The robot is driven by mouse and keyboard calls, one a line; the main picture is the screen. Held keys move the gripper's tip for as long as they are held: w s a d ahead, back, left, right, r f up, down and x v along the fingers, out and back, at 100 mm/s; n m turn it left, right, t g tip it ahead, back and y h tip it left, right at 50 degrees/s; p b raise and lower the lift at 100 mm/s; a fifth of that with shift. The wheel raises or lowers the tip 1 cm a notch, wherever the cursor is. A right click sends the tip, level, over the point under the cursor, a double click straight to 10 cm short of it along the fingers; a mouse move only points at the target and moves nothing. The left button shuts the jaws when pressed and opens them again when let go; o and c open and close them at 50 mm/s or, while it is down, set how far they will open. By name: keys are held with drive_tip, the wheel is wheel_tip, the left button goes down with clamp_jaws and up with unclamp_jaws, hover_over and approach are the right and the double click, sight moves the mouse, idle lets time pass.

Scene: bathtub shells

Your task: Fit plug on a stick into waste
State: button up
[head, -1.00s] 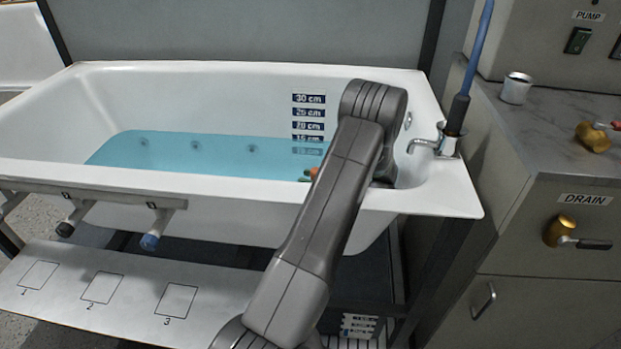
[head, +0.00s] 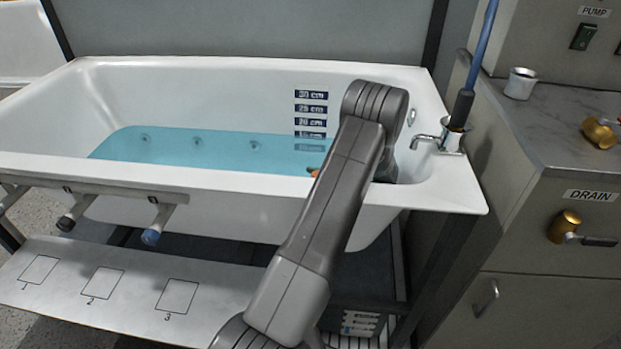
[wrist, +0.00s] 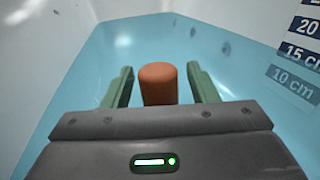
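A blue stick (head: 484,45) with a dark lower end (head: 461,110) stands upright in a metal cup (head: 453,133) at the tub's right corner, apart from my gripper. I cannot tell whether this is the plug. My gripper (wrist: 160,86) is low in the tub, with its green fingers apart on either side of an orange-brown cylinder (wrist: 159,84). A gap shows on both sides of the cylinder. In the head view my arm hides most of the gripper; only a bit of orange (head: 313,172) shows beside it. The waste is not visible.
The white tub (head: 240,184) holds blue water (head: 190,150), with depth marks (head: 311,108) on its back wall. A tap (head: 428,140) is at the right rim. A counter with a metal cup (head: 520,83) and a brass piece (head: 599,132) stands right, above a DRAIN valve (head: 564,226).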

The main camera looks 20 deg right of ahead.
sight(314, 172)
drive_tip(key=shift+s+d+f, duration=0.1)
drive_tip(key=shift+d, duration=0.05)
drive_tip(key=shift+d+r+p, duration=0.15)
drive_tip(key=shift+r+p, duration=0.55)
drive_tip(key=shift+r, duration=0.2)
drive_tip(key=shift+a+r, duration=0.1)
drive_tip(key=shift+a, duration=0.1)
wheel_tip(314, 172, down, 3)
drive_tip(key=b, duration=0.2)
drive_tip(key=shift+s+d+r+b, duration=0.1)
drive_tip(key=shift+b, duration=0.25)
wheel_tip(314, 172, up, 4)
drive_tip(key=p, duration=0.2)
drive_tip(key=shift+d+f+p, duration=0.15)
drive_tip(key=shift+f+p, duration=0.1)
drive_tip(key=shift+p, duration=0.05)
drive_tip(key=shift+r, duration=0.3)
wheel_tip(314, 172, up, 5)
drive_tip(key=shift+r+p, duration=0.2)
drive_tip(key=shift+p, duration=1)
drive_tip(key=shift+w+a+r+b, duration=0.1)
drive_tip(key=shift+w+a+b, duration=0.15)
drive_tip(key=shift+w+b, duration=0.05)
wheel_tip(314, 172, up, 22)
drive_tip(key=p, duration=2.2)
